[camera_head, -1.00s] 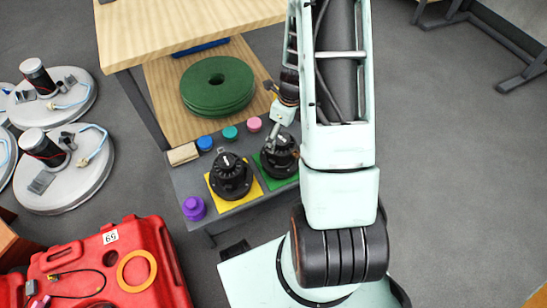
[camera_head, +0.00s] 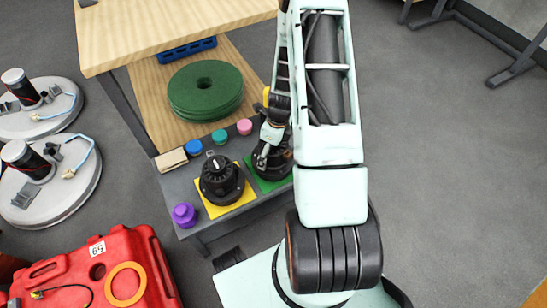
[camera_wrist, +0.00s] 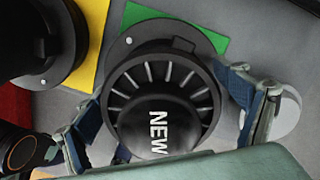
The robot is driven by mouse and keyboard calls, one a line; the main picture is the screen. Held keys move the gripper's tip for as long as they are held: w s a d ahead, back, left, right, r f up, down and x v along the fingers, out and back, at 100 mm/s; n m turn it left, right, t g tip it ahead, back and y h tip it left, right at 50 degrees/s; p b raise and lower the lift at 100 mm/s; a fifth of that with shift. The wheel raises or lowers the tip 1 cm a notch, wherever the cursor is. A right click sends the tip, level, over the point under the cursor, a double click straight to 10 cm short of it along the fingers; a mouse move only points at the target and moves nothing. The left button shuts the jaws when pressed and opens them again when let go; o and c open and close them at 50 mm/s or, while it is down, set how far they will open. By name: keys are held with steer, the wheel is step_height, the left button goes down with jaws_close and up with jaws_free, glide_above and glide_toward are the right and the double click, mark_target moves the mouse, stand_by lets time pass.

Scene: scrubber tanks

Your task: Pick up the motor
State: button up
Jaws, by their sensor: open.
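A black round motor (camera_head: 275,165) sits on a green square (camera_head: 257,177) on the low grey shelf. In the wrist view this motor (camera_wrist: 160,100) has a finned top and a dome marked "NEW". My gripper (camera_wrist: 165,112) is open, with one blue-padded finger on each side of it; whether they touch it I cannot tell. In the head view my gripper (camera_head: 268,148) partly hides it. A second black motor (camera_head: 220,178) stands on a yellow square (camera_head: 236,203) to the left. It also shows in the wrist view (camera_wrist: 45,45).
Blue (camera_head: 193,147), teal (camera_head: 219,137), pink (camera_head: 244,127) and purple (camera_head: 184,214) knobs stand on the shelf. Green discs (camera_head: 205,92) lie behind, under a wooden top (camera_head: 170,25). A red case (camera_head: 90,265) and white scrubber tanks (camera_head: 45,185) are left; open floor is right.

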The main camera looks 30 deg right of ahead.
steer(key=shift+c, duration=0.5)
steer(key=c, duration=2)
steer(key=shift+w+r, duration=0.1)
steer(key=shift+c, duration=0.6)
steer(key=shift+r, duration=0.1)
